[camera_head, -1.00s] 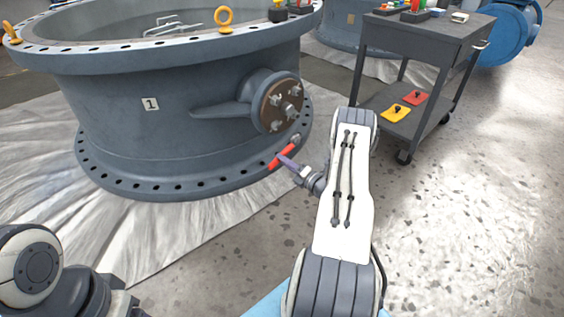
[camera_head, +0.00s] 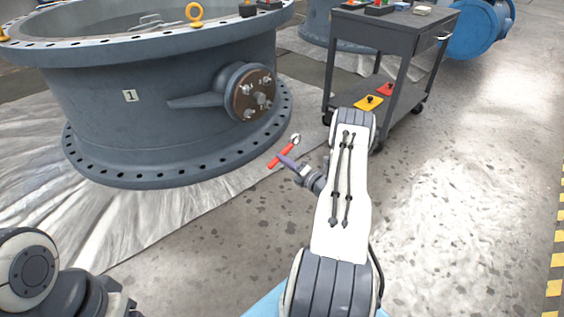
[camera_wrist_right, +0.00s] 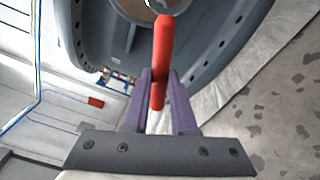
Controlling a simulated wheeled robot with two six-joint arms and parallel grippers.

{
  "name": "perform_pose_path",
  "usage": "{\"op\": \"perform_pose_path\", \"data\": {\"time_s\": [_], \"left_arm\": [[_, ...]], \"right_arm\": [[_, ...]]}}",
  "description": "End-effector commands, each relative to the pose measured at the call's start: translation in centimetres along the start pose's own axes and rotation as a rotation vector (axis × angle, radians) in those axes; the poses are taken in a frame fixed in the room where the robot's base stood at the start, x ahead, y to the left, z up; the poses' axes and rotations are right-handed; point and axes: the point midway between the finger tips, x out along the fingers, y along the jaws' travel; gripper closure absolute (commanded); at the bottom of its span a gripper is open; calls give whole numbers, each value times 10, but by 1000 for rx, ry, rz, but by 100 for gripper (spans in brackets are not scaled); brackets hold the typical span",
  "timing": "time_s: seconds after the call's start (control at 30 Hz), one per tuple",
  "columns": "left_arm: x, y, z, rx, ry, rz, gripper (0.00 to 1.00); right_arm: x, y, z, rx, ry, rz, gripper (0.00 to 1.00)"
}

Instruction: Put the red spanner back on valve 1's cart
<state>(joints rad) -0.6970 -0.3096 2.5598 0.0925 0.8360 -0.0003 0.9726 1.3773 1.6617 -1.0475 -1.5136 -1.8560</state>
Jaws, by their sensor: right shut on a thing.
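The red spanner (camera_head: 281,156) is held by my right gripper (camera_head: 290,162), out in front of valve 1 and clear of it. In the right wrist view the spanner's red handle (camera_wrist_right: 163,55) stands between the purple fingers of my right gripper (camera_wrist_right: 160,92). Valve 1 (camera_head: 150,130) is the large grey ring with a "1" label, at the left. A dark grey cart (camera_head: 400,45) stands to the right of the valve, beyond my right arm. No number shows on the cart. My left gripper is out of view; only part of my left arm shows at lower left.
The cart carries small coloured items on its top, and a yellow pad (camera_head: 368,103) and a red pad (camera_head: 386,89) on its lower shelf. A blue valve (camera_head: 473,30) stands behind it. The speckled floor to the right is clear. A plastic sheet lies under valve 1.

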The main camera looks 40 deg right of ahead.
Motion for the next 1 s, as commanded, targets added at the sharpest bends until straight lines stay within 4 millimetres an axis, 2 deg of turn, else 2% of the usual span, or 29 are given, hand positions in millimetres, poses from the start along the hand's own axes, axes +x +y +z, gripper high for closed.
{"op": "perform_pose_path", "data": {"time_s": [0.1,0.23,1.0], "left_arm": [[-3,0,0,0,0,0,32],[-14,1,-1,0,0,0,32],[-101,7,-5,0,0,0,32]], "right_arm": [[6,6,-5,-2,10,6,100],[7,20,-2,-2,13,8,100],[5,120,40,-1,9,6,100]]}}
